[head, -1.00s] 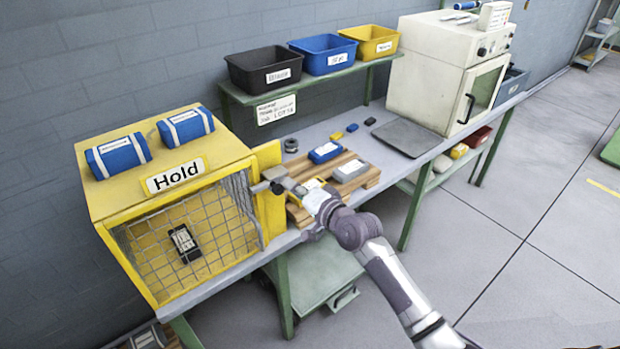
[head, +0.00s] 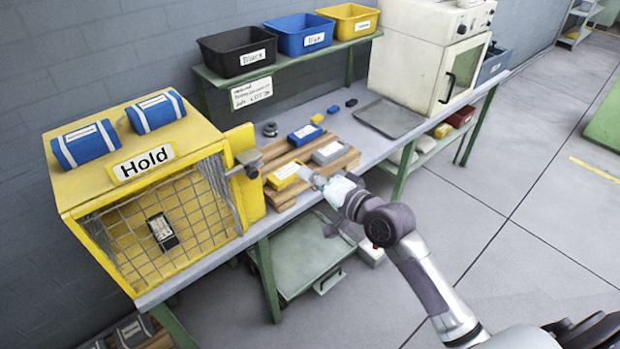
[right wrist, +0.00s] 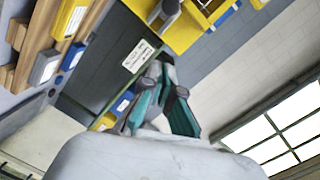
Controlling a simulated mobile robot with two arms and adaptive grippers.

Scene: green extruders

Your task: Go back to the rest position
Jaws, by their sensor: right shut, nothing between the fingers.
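My right gripper (head: 316,181) is shut and empty in the head view, just in front of the wooden pallet (head: 352,158) near the bench's front edge. In the right wrist view its teal fingers (right wrist: 157,92) come together at the tips, with nothing between them. A yellow extruder block (head: 284,173), a blue one (head: 305,134) and a grey one (head: 329,152) lie on the pallet, apart from the gripper. The yellow Hold cage (head: 72,200) stands at the left with its mesh door closed and a dark item (head: 162,231) inside. My left gripper is not in view.
Black (head: 237,61), blue (head: 303,41) and yellow (head: 348,25) bins stand on the green shelf behind. A white oven (head: 415,60) and a dark tray (head: 388,119) are at the bench's right. Two blue packs lie on the cage.

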